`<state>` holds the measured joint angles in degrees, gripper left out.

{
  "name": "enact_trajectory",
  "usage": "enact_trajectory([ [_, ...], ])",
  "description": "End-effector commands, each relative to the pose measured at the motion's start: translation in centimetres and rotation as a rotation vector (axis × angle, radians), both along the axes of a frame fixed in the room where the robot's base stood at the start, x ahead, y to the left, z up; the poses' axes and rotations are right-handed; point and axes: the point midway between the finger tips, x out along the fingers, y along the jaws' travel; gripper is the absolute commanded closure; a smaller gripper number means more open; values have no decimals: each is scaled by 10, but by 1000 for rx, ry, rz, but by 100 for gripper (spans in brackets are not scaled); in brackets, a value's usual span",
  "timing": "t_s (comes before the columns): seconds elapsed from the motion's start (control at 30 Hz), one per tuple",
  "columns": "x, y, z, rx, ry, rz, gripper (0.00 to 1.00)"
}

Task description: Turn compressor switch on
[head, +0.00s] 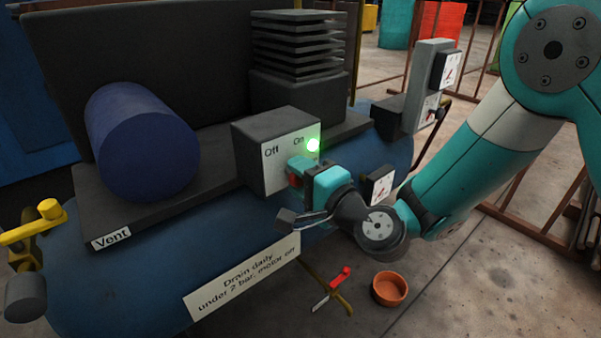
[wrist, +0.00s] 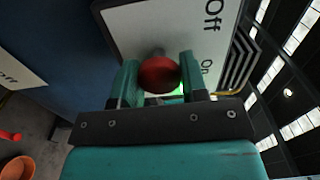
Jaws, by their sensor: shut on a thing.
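The compressor switch box (head: 275,150) is dark with a pale face marked "Off" at left and "On" at right. A green lamp (head: 313,145) glows beside "On". The switch has a red knob, seen clearly in the wrist view (wrist: 159,74). My gripper (head: 296,174) is at the lower part of the pale face. In the wrist view its two teal fingers stand either side of the red knob and are shut on it. In the head view the gripper mostly hides the knob, so the lever's exact angle is hard to tell.
The blue tank (head: 140,285) carries a dark blue motor cylinder (head: 142,140) and a finned block (head: 298,85). A yellow valve handle (head: 35,225) is at left. A gauge (head: 380,186) stands close to my arm. An orange pot (head: 390,288) sits on the floor.

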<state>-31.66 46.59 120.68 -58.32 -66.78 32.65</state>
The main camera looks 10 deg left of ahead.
Motion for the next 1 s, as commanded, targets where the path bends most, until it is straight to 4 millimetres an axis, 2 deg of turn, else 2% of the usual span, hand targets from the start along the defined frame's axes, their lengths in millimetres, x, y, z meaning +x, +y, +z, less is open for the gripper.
enact_trajectory([
  [0.6, 0, -1, -1, 23, 32, -1, 84],
  [0.63, 0, -1, -1, 23, 32, -1, 53],
  [0.7, 0, -1, -1, 23, 32, -1, 37],
  [1.0, 0, -1, -1, 22, 29, -1, 36],
])
